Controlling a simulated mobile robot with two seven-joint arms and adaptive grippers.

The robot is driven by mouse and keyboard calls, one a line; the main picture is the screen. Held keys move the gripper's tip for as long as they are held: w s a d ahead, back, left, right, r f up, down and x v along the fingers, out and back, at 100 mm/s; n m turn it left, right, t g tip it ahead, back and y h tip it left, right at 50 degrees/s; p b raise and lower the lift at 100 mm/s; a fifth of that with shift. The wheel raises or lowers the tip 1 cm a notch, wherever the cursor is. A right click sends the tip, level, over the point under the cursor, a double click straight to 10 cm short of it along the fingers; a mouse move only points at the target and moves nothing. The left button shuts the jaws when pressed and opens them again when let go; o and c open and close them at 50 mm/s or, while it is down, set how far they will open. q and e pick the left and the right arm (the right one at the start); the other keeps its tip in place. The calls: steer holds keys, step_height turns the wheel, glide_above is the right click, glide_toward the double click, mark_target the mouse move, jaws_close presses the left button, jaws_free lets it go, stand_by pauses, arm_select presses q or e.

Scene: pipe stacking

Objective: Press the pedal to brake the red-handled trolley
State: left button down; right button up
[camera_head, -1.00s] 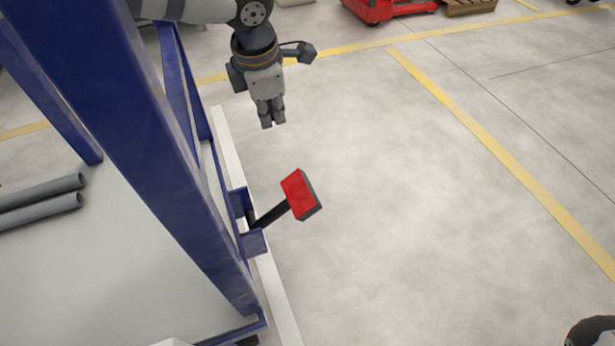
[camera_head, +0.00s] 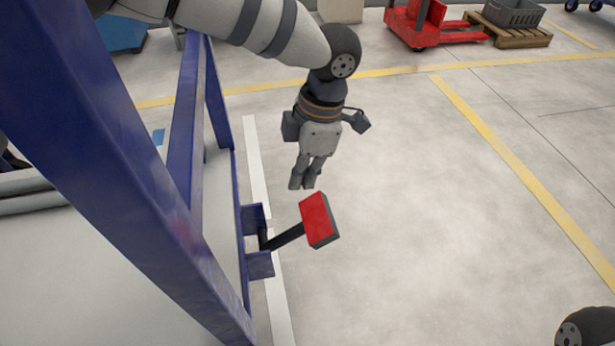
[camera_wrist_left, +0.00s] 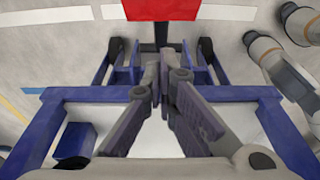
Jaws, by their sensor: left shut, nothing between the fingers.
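The red pedal (camera_head: 317,219) sticks out on a black lever (camera_head: 286,237) from a blue bracket (camera_head: 259,262) on the side of the blue-framed trolley (camera_head: 185,150). The pedal is tilted, its red face up. My left gripper (camera_head: 304,188) is shut and empty, pointing down just above and behind the pedal in the head view, with no clear contact. In the left wrist view the red pedal (camera_wrist_left: 162,9) is at the top edge, ahead of the closed fingertips (camera_wrist_left: 166,62). My right gripper is not in view. No red handle shows on this trolley.
Grey pipes (camera_head: 35,200) lie on the trolley's bed at left. A red pallet jack (camera_head: 425,25) and a wooden pallet with a grey crate (camera_head: 513,12) stand at the back right. The floor right of the pedal is clear, with yellow lines.

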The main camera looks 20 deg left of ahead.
arm_select(q)
steer(key=b, duration=0.2)
glide_above(304, 222)
steer(key=a, duration=0.1)
steer(key=f, duration=0.6)
steer(key=shift+s+f, duration=0.15)
steer(key=shift+s, duration=0.2)
steer(key=shift+w+d+f+b, duration=0.2)
steer(key=shift+d+f+b, duration=0.1)
steer(key=shift+f, duration=0.25)
steer(key=shift+w+d+f+b, duration=0.2)
steer(key=shift+d+f, duration=0.1)
steer(key=shift+f, duration=0.25)
steer(key=shift+w+d+f+b, duration=0.2)
steer(key=shift+d+f, duration=0.1)
steer(key=shift+f, duration=0.25)
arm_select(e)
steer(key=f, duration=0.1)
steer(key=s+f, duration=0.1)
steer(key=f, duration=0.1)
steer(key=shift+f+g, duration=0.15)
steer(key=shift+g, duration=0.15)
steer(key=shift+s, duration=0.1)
